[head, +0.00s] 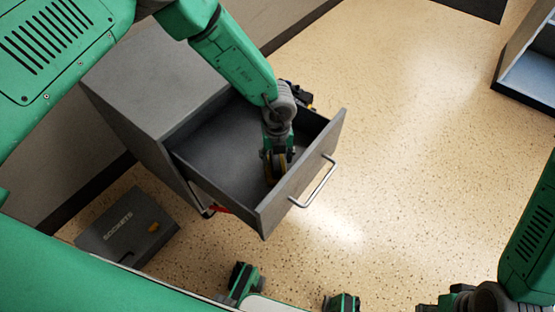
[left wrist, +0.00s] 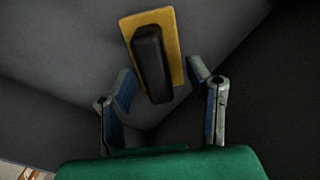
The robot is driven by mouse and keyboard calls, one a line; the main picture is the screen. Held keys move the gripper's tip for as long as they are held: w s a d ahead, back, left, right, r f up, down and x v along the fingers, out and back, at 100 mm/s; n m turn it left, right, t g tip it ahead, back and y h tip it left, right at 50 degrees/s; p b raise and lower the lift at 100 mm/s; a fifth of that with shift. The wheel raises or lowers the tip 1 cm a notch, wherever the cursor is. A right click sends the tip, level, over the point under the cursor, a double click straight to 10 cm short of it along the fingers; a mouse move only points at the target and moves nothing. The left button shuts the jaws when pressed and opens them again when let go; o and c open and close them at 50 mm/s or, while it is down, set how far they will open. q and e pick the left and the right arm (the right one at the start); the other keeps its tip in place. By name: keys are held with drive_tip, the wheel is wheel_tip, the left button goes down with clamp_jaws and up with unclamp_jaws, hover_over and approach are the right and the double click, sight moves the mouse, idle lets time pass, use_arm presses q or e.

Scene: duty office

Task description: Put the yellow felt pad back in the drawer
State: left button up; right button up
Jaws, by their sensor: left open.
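The yellow felt pad (left wrist: 173,38), with a long black block on its face, shows in the left wrist view just beyond and between the two fingertips of my left gripper (left wrist: 161,80). The fingers are spread, with gaps to the block on both sides. In the head view, my left gripper (head: 277,170) reaches down inside the open grey drawer (head: 215,150). A bit of the yellow pad (head: 268,168) shows at its fingers, mostly hidden. Whether the pad touches the drawer floor is unclear. My right arm is at the lower right; its gripper is largely cut off.
The drawer is pulled out of a grey cabinet (head: 155,65) and has a metal bar handle (head: 316,183). A dark box marked SOCKETS (head: 125,228) lies on the floor at left. A dark object is partly hidden behind the drawer.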

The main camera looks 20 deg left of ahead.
sight(276, 159)
use_arm(q)
drive_tip(key=r+p, duration=0.1)
drive_tip(key=r, duration=0.4)
drive_tip(key=r+p, duration=0.1)
drive_tip(key=r, duration=0.2)
drive_tip(key=shift+a+r+p, duration=0.25)
drive_tip(key=shift+p, duration=0.05)
drive_tip(key=shift+d+r, duration=0.2)
drive_tip(key=shift+r, duration=0.25)
drive_tip(key=shift+a, duration=0.15)
drive_tip(key=s+a+m+t+y+p, duration=0.1)
drive_tip(key=s+a+m+y+p, duration=0.15)
drive_tip(key=s+a+m, duration=0.6)
drive_tip(key=s+a+m+t+y+p, duration=0.1)
drive_tip(key=s+a+m+p, duration=0.25)
drive_tip(key=m, duration=0.95)
drive_tip(key=s+a+r+m+h+p, duration=0.1)
drive_tip(key=s+r+m, duration=0.1)
drive_tip(key=s+m, duration=0.6)
drive_tip(key=s+r+m+g+h+p, duration=0.1)
drive_tip(key=s+r+m+h+p, duration=0.1)
drive_tip(key=s+m, duration=0.6)
drive_tip(key=m, duration=0.4)
drive_tip(key=shift+s+a+r, duration=0.25)
drive_tip(key=shift+a+r, duration=0.05)
drive_tip(key=shift+a, duration=0.1)
